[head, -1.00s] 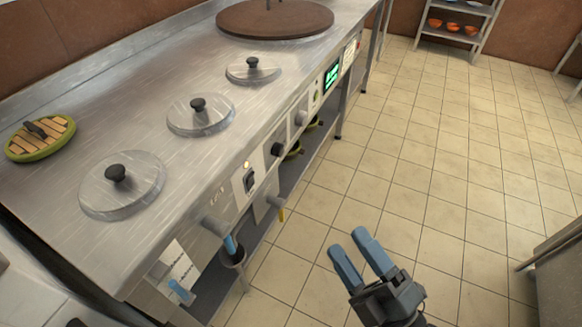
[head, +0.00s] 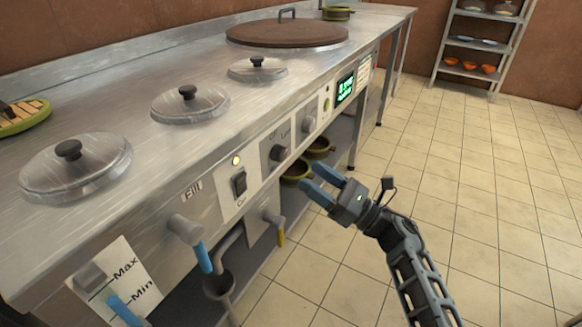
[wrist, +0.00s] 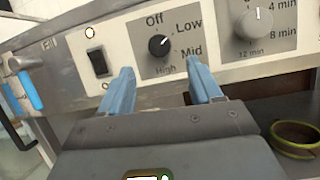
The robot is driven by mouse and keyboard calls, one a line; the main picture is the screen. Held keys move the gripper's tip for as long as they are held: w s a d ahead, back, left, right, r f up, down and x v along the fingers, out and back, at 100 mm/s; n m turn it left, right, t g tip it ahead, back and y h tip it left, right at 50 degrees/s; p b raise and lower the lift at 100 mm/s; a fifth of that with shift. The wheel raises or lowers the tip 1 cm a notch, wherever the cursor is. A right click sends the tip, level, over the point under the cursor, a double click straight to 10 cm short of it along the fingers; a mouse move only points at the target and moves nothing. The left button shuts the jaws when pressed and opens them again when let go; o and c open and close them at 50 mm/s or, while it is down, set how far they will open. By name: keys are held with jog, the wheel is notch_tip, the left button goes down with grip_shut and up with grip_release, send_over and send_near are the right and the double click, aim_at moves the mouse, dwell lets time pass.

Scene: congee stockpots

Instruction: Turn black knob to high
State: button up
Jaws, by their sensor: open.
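The black knob (head: 279,152) is on the front panel of the steel stove counter. My gripper (head: 318,184) is open and empty, in front of the panel and to the right of the knob in the head view. In the wrist view my gripper (wrist: 161,70) has its blue fingers apart, with the knob framed between and beyond them. I see no contact.
A black rocker switch (wrist: 98,61) is left of the knob and a pale timer knob (wrist: 254,24) right of it. A blue-handled tap (head: 195,240) sticks out lower left. Green pots (head: 297,172) are on the shelf below. The floor to the right is clear.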

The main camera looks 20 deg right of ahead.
aim_at(283, 156)
jog(key=b+x, duration=0.1)
jog(key=x, duration=0.6)
jog(key=shift+w+a+r, duration=0.15)
jog(key=shift+w+r, duration=0.05)
jog(key=c, duration=1)
jog(key=shift+c, duration=0.2)
